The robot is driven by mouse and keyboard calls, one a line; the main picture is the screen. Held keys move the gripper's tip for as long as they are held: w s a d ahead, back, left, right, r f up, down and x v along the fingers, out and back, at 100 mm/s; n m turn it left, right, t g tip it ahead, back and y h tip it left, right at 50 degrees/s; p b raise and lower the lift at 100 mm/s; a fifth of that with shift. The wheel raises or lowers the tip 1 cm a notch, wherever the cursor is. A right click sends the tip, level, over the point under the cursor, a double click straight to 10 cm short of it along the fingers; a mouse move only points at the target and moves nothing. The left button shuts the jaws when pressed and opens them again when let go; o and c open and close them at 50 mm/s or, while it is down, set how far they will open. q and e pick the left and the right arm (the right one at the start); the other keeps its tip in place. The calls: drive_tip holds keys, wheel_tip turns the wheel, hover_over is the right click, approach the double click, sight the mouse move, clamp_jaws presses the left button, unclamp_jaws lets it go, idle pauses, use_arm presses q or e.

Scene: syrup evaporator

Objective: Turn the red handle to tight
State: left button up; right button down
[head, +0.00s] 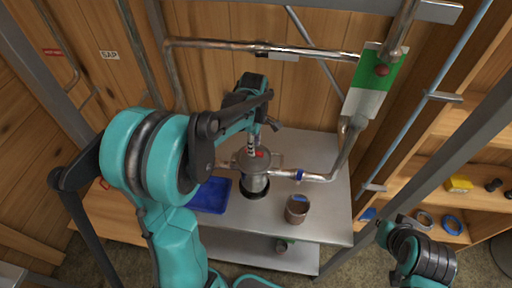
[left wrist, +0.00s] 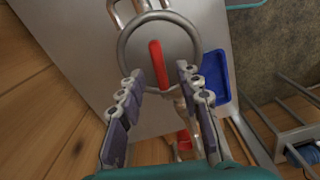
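The red handle (left wrist: 158,65) is a short bar across the round top of a metal canister (left wrist: 182,42) in the left wrist view. In the head view a bit of the red handle (head: 259,154) shows on the canister (head: 255,183), which stands on the metal table. My left gripper (left wrist: 160,72) is open above it, with its two fingers apart on either side of the handle's near end. I see no clear contact. In the head view my left gripper (head: 254,146) is partly hidden by its own arm. My right gripper is out of view; only my right arm shows.
A pipe (head: 318,177) joins the canister's right side. A blue tray (head: 211,196) lies left of it and a brown cup (head: 297,209) stands right. Shelves (head: 478,205) stand at right.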

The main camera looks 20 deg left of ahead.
use_arm(q)
wheel_tip(320, 180, down, 2)
drive_tip(key=shift+w+f, duration=0.15)
drive_tip(key=shift+f, duration=0.2)
clamp_jaws()
